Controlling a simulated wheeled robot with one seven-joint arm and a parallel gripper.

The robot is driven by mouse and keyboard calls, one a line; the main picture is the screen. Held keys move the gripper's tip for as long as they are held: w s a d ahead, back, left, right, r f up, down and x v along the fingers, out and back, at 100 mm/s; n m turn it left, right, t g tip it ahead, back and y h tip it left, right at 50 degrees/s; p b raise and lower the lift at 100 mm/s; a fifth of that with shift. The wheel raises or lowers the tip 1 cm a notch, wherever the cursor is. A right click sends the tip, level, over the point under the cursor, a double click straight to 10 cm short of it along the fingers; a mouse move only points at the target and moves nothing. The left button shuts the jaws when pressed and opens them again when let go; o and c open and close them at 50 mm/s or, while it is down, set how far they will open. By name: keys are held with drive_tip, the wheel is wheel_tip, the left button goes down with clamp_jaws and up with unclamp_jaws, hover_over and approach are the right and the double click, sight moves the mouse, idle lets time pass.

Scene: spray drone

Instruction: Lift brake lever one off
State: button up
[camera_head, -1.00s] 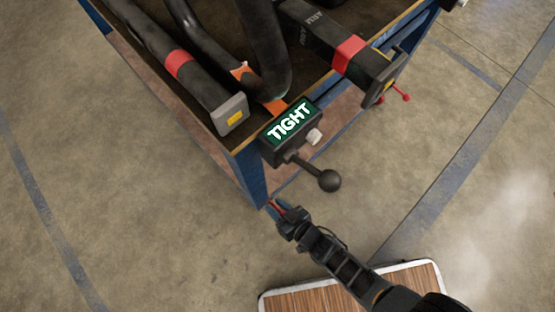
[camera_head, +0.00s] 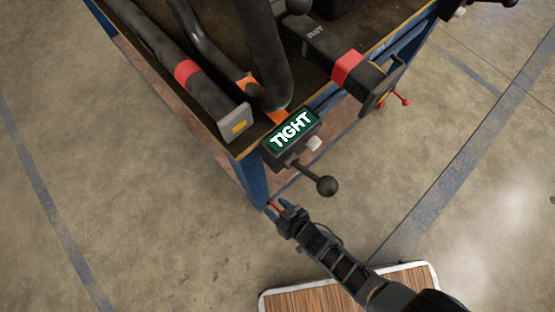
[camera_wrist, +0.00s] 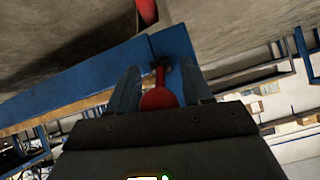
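A red ball-ended lever (camera_wrist: 158,99), which looks like the brake lever, stands between my two fingers in the wrist view. Its thin red stem runs to a dark part on the blue frame. My gripper (camera_wrist: 157,85) is open around it, with a finger on each side and small gaps beside the stem. In the head view my gripper (camera_head: 273,207) is low at the near corner leg of the blue table (camera_head: 252,180). Only a bit of red shows at the fingertips there. Whether either finger touches the ball cannot be told.
A box with a green TIGHT display (camera_head: 292,130) and a black ball-ended handle (camera_head: 326,186) juts out just above my gripper. Black padded arms (camera_head: 205,88) lie on the table. Another red lever (camera_head: 401,98) shows at the right side. The floor around is clear.

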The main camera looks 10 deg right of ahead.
drive_tip(key=shift+o, duration=0.4)
drive_tip(key=shift+s+d+r+p, duration=0.2)
drive_tip(key=shift+s+r+p, duration=0.05)
drive_tip(key=shift+r+p, duration=0.15)
drive_tip(key=p+v, duration=0.3)
drive_tip(key=v, duration=0.3)
drive_tip(key=shift+s+d+r+p, duration=0.15)
drive_tip(key=shift+s+p, duration=0.2)
drive_tip(key=shift+p, duration=0.05)
